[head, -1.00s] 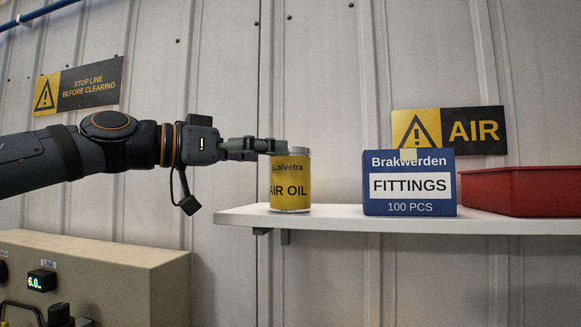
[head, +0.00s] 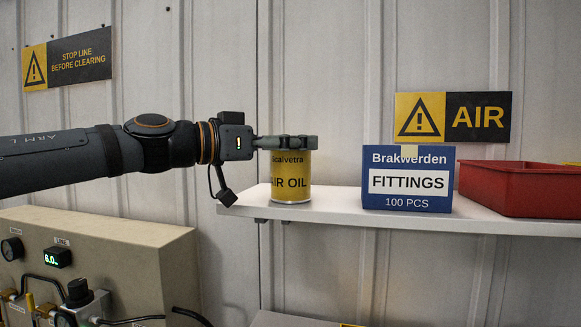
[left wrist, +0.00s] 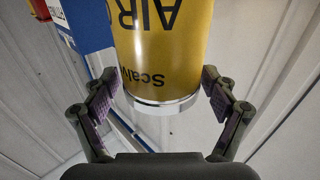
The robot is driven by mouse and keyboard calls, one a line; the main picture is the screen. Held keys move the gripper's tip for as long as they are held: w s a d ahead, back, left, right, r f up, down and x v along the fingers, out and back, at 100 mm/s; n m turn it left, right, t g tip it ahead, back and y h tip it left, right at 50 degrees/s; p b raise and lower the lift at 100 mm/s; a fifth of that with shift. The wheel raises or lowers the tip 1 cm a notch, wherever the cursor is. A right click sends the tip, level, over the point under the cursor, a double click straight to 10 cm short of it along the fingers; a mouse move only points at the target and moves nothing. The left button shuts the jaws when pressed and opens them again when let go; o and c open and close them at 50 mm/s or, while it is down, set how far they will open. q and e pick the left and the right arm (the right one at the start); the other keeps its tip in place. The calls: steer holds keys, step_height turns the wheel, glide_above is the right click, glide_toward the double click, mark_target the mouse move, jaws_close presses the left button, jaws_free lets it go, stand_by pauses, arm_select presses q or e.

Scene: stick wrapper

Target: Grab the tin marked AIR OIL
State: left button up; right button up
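The yellow tin (head: 291,178) with AIR OIL on its label stands upright near the left end of the shelf (head: 335,205). My left gripper (head: 300,142) reaches in from the left at the height of the tin's top, and its fingers cross in front of the upper rim. In the left wrist view the tin (left wrist: 165,50) appears upside down with its silver rim towards me. The open fingers (left wrist: 160,76) stand on either side of it, with a gap at the left finger; contact at the right finger is unclear. My right gripper is not in view.
A blue FITTINGS box (head: 408,180) stands right of the tin with a gap between. A red bin (head: 520,190) is farther right. A beige control panel (head: 90,250) with gauges and hoses sits below my left arm. A ribbed wall is behind the shelf.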

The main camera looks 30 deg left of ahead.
arm_select(q)
steer(key=shift+w, duration=0.1)
steer(key=c, duration=1.2)
